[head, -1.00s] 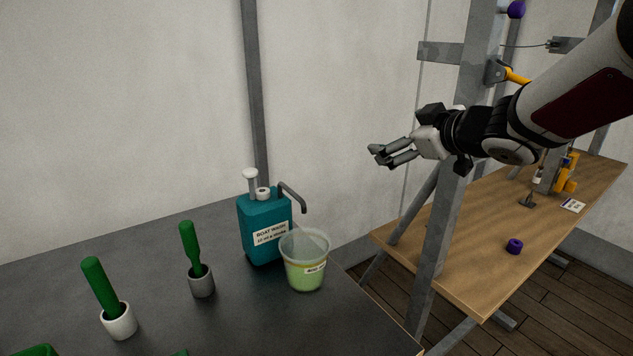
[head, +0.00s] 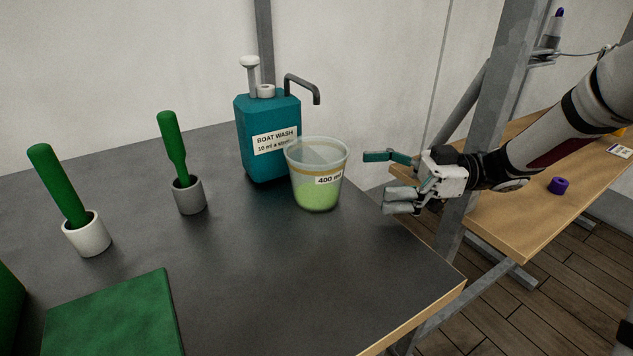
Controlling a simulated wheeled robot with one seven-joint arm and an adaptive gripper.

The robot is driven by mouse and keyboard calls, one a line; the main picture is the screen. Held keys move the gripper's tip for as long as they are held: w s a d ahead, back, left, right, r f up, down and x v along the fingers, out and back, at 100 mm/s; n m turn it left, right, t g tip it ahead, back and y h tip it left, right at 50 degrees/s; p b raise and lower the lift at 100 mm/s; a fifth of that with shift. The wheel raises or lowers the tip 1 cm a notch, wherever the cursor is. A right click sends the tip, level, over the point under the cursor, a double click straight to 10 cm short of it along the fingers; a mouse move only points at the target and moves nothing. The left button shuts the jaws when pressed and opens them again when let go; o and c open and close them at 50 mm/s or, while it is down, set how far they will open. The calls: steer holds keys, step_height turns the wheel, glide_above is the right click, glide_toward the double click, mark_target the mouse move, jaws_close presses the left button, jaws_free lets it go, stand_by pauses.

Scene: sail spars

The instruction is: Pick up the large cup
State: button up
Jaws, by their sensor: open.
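The large cup (head: 318,188) is a translucent tapered cup with a "400 ml" label and green contents in its lower part. It stands upright on the dark tabletop, just in front of the boat wash bottle. My gripper (head: 382,182) is to the right of the cup, near the table's right edge. Its fingers are spread open and point left toward the cup. A gap shows between the fingertips and the cup, and nothing is between the fingers.
The teal boat wash bottle (head: 265,140) with a pump spout stands directly behind the cup. Two green-handled tools stand in a grey cup (head: 189,196) and a white cup (head: 87,236) at left. A green block (head: 115,315) lies front left. A metal post (head: 490,125) rises behind my gripper.

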glide_toward(292, 178)
steer(key=shift+w+a+f+b, duration=0.3)
steer(key=shift+a+f+b, duration=0.05)
steer(key=shift+f, duration=0.2)
steer(key=shift+s+a+r+b, duration=0.15)
steer(key=shift+a+b, duration=0.3)
steer(key=shift+a, duration=0.9)
steer(key=shift+s+a+r+b, duration=0.15)
steer(key=shift+a+b, duration=0.25)
steer(key=shift+a, duration=1)
steer(key=c, duration=1.3)
